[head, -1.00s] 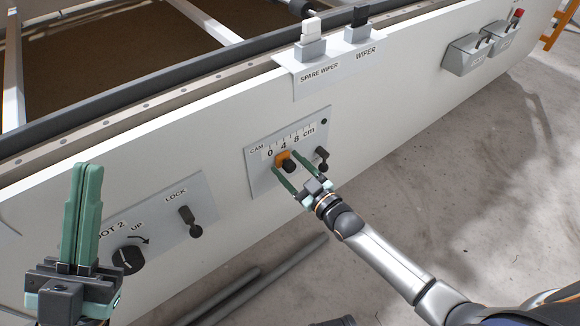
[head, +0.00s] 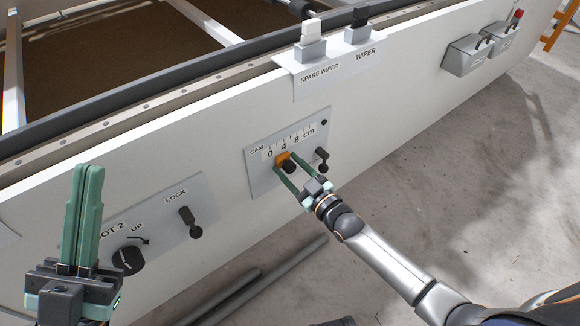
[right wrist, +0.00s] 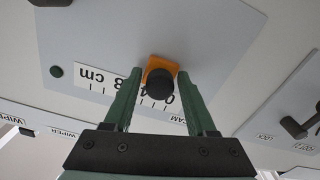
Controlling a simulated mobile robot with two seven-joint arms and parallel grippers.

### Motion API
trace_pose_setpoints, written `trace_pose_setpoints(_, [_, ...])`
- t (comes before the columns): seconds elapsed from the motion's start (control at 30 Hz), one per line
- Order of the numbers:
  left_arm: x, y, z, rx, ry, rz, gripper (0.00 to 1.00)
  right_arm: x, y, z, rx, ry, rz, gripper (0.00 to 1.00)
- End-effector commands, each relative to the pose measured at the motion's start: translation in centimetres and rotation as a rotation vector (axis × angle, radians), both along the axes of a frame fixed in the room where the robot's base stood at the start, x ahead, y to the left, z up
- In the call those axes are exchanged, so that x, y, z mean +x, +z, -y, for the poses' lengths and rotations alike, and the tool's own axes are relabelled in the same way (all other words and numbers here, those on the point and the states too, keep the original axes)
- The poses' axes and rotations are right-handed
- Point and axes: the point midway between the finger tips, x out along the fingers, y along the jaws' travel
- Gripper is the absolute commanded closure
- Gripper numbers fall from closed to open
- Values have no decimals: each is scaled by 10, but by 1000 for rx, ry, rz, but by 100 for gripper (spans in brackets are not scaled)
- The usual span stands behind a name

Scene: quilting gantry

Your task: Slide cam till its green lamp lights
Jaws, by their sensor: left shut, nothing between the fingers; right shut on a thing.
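The cam is an orange slider (head: 282,157) with a black knob (head: 289,167), on a grey panel (head: 262,181) marked CAM with a cm scale. The slider sits near the 4 mark; the exact reading cannot be told. The lamp (head: 324,122) at the panel's upper right looks dark; in the right wrist view it is a dark green disc (right wrist: 57,71), not glowing. My right gripper (head: 287,160) is shut on the cam's knob (right wrist: 160,83), one finger on each side. My left gripper (head: 90,166) is shut and empty, pointing up at the lower left.
To the left are a LOCK lever (head: 187,216) and a turning knob (head: 128,260) marked UP. Grey bars (head: 268,276) lie on the floor.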

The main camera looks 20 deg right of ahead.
Motion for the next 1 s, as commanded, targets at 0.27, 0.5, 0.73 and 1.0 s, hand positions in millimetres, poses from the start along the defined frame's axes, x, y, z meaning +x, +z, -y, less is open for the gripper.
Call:
trace_pose_setpoints(0.27, [0, 5, 0, 4, 4, 5, 100, 4, 0, 13, -8, -1, 0, 100])
trace_pose_setpoints(0.5, [0, 5, -1, -2, 8, 6, 100, 4, -1, 12, -7, 0, 0, 39])
trace_pose_setpoints(0.73, [0, 5, -1, -4, 9, 6, 100, 4, -1, 12, -4, 0, 0, 31])
trace_pose_setpoints(1.0, [0, 13, -1, 1, 12, 8, 100, -10, 0, 17, -4, 0, -4, 31])
